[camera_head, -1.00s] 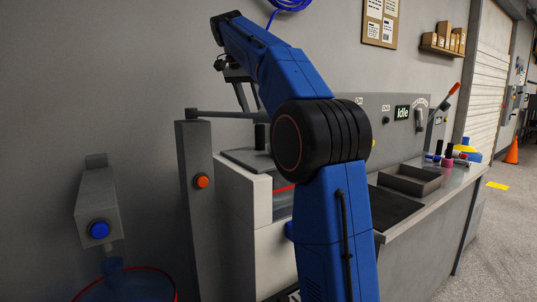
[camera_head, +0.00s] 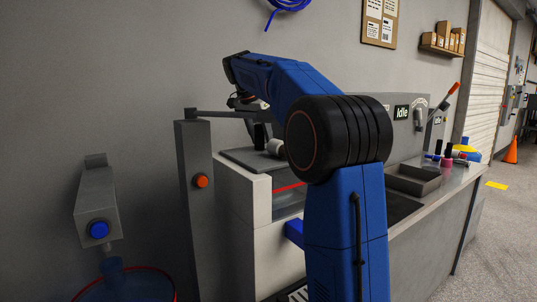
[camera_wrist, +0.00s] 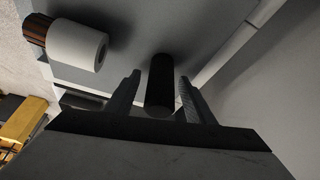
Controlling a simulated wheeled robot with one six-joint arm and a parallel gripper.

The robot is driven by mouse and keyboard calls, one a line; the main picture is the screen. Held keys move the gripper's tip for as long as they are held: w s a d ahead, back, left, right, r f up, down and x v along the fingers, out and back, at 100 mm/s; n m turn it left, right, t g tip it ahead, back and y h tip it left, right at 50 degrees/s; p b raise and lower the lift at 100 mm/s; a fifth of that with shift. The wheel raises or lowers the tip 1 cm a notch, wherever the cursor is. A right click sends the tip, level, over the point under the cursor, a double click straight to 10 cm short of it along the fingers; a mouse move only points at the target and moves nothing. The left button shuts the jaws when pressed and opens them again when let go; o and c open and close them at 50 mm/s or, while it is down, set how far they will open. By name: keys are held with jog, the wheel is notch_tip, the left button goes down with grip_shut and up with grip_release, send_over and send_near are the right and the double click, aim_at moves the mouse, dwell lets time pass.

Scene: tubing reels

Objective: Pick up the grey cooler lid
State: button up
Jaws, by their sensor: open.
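The grey cooler lid (camera_head: 243,158) lies flat on top of the white cooler box (camera_head: 257,232). A black upright handle (camera_head: 260,134) stands on the lid. In the wrist view the lid (camera_wrist: 130,18) shows as a grey surface, with the handle (camera_wrist: 160,85) dark and round-ended. My gripper (camera_wrist: 158,80) is open, one finger on each side of the handle, with a visible gap on both sides.
A white roll (camera_head: 275,147) is beside the handle; it also shows in the wrist view (camera_wrist: 77,45). A grey post (camera_head: 198,200) with an orange button stands left of the cooler. A grey tray (camera_head: 413,180) and small bottles stand on the counter at right.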

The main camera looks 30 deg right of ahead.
jog(key=shift+f, duration=0.15)
grip_shut()
